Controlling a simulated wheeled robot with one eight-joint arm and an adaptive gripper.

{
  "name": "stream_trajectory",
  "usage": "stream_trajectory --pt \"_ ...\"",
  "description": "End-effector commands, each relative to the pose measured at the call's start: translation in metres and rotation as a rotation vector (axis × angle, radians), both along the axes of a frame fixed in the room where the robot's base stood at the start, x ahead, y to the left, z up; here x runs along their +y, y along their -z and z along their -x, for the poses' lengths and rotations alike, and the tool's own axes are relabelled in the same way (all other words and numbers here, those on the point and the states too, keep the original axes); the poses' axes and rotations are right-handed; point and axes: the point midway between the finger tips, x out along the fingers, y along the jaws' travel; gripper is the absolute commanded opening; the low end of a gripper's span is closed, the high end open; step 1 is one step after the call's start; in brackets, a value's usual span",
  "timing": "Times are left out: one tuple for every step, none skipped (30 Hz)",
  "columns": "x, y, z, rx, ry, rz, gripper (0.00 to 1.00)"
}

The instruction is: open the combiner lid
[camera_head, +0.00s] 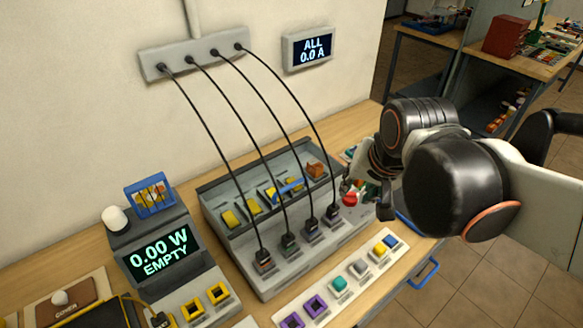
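The grey box with four black cables plugged along its front looks like the combiner (225,240). Its upper side shows a recessed bay with several yellow pieces, a blue bar (290,187) and an orange-brown piece (315,169). I cannot tell which part is the lid or how far it is open. A red round knob (349,199) shows at the box's right end. My gripper (362,188) is beside this knob, at the right end of the box. My dark wrist hides part of the gripper, and I cannot tell whether the fingers touch the knob.
Four cables hang from a wall strip (192,54) over the box. A wall display (308,48) reads ALL 0.0 A. A meter (158,252) reads 0.00 W EMPTY at left. A strip of coloured sockets (340,284) lies in front. Another bench stands at upper right.

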Motion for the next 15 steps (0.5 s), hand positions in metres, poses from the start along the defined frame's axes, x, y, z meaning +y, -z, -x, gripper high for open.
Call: stream_trajectory --pt "0.006 -0.017 -0.012 0.022 0.035 -0.021 0.31" --pt "0.01 -0.02 -0.017 0.036 0.059 -0.035 0.31" --pt "0.015 -0.025 -0.025 0.054 0.091 -0.052 0.31" --pt "0.018 -0.027 -0.03 0.069 0.116 -0.064 0.31" --pt "0.021 -0.03 -0.035 0.083 0.142 -0.075 0.31" --pt "0.027 -0.032 -0.042 0.101 0.175 -0.09 0.31" --pt "0.03 -0.034 -0.047 0.116 0.199 -0.101 0.31" --pt "0.034 -0.036 -0.053 0.13 0.225 -0.111 0.31" --pt "0.039 -0.038 -0.059 0.149 0.26 -0.124 0.31" --pt "0.043 -0.039 -0.064 0.162 0.285 -0.133 0.31" --pt "0.047 -0.04 -0.069 0.177 0.312 -0.141 0.31" --pt "0.053 -0.041 -0.075 0.194 0.345 -0.151 0.31" --pt "0.057 -0.041 -0.08 0.208 0.372 -0.159 0.31" --pt "0.06 -0.041 -0.084 0.221 0.398 -0.165 0.31" --pt "0.066 -0.04 -0.089 0.237 0.431 -0.174 0.31"
